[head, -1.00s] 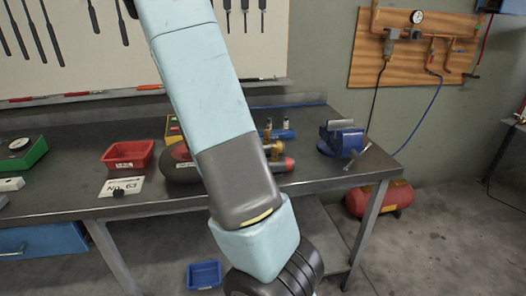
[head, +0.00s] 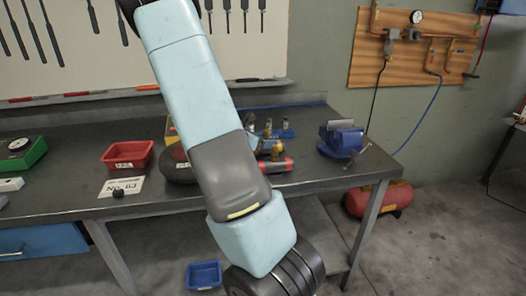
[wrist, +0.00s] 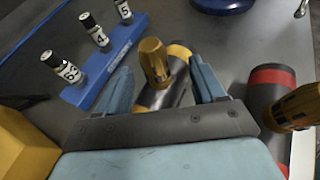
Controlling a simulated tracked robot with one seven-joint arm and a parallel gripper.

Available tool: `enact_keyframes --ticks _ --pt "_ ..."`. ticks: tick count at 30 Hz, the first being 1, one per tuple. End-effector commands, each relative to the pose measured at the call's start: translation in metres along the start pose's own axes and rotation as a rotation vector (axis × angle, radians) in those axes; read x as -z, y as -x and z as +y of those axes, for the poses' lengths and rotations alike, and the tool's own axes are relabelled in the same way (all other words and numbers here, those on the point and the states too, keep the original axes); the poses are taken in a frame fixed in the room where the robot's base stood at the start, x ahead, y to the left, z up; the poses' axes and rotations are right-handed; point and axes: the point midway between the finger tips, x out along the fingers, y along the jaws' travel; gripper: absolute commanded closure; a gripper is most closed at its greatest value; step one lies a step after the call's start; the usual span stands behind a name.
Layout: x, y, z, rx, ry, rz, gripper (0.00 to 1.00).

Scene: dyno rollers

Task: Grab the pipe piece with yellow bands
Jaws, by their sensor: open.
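The pipe piece with yellow bands shows in the wrist view as a dark grey cylinder with a yellow-orange band (wrist: 179,51) and a brass fitting sticking up. It lies on the grey bench top. My gripper (wrist: 165,85) is open, its two blue fingers spread to the left and right of the piece. The fingers and palm hide part of its near end. I cannot tell whether either finger touches it. In the head view my arm hides the gripper and most of the piece.
A similar piece with a red band (wrist: 270,76) and brass fitting lies close to the right finger. A blue rack (wrist: 105,62) with labelled vials stands to the left. A yellow object (wrist: 25,145) is at lower left. A blue vise (head: 342,139) and red tray (head: 127,155) are also on the bench.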

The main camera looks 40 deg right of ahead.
Motion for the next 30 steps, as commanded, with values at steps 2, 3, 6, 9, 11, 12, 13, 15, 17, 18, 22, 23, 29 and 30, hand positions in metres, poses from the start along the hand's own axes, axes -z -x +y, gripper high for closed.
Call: enact_keyframes --ticks 2,3,6,9,11,12,13,15,17,18,22,23,29,30 --pt "0.0001 0.0003 0.0 0.0 0.0 0.0 0.31" --pt "0.0001 0.0003 0.0 0.0 0.0 0.0 0.35" --pt "0.0002 0.0005 0.0001 0.0 0.001 0.0 0.44" --pt "0.0002 0.0006 0.0001 -0.001 0.001 0.0 0.54" --pt "0.0003 0.0007 0.0002 -0.001 0.001 0.0 0.6" --pt "0.0003 0.0007 0.0002 -0.001 0.001 0.0 0.64" --pt "0.0004 0.0008 0.0002 -0.001 0.001 0.0 0.66" --pt "0.0006 0.0008 0.0002 -0.001 0.001 0.001 0.73" --pt "0.0008 0.0009 0.0001 -0.001 0.002 0.001 0.79" --pt "0.001 0.0009 0.0001 -0.001 0.002 0.001 0.83" --pt "0.0016 0.001 0.0 -0.001 0.003 0.003 0.95" --pt "0.0017 0.001 -0.0001 -0.001 0.003 0.003 0.98" --pt "0.0023 0.0011 -0.0003 -0.001 0.004 0.004 1.0" --pt "0.0026 0.0011 -0.0004 -0.001 0.004 0.004 1.0"
